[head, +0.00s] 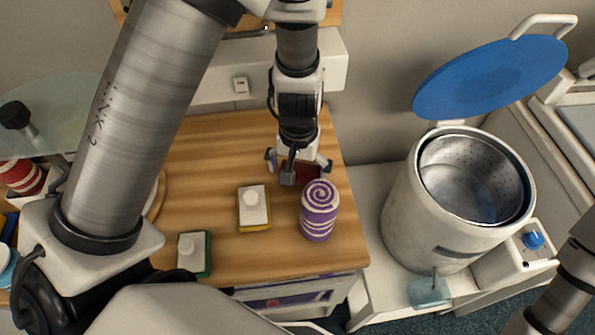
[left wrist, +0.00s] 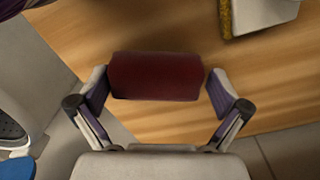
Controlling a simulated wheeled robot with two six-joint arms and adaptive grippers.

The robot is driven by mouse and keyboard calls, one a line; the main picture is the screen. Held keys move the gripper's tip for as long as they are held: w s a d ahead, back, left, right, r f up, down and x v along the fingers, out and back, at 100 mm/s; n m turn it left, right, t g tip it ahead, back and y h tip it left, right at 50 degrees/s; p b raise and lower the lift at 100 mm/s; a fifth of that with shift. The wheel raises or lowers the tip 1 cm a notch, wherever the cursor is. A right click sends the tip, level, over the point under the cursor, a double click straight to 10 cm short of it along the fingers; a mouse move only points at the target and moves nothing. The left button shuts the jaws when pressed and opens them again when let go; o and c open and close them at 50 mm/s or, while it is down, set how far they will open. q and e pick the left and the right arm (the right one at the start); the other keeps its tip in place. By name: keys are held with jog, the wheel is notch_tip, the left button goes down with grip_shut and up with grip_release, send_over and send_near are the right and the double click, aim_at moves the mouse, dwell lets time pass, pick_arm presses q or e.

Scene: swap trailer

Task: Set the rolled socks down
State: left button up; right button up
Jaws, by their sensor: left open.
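My left gripper (head: 299,165) is open at the right part of the wooden worktop (head: 215,150). A dark red bundle (head: 311,172), which looks like the rolled socks, lies on the wood between its fingers. In the left wrist view the dark red bundle (left wrist: 156,76) sits between the spread fingertips of the left gripper (left wrist: 157,90), with a narrow gap at each end. In the head view the gripper hides part of it. My right gripper is out of view.
A purple striped roll with a spiral top (head: 319,210) stands just in front of the gripper. A yellow-edged sponge-like block (head: 246,222) and a green-edged one (head: 205,262) lie to the left. A steel drum (head: 415,215) with its blue lid (head: 490,75) raised stands right.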

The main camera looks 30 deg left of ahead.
aim_at(300, 167)
pick_arm(q)
jog(key=shift+d, duration=0.15)
jog(key=shift+c, duration=0.4)
jog(key=shift+r, duration=0.1)
jog(key=c, duration=0.8)
jog(key=shift+c, duration=0.2)
notch_tip(300, 167, up, 18)
jog(key=p, duration=0.1)
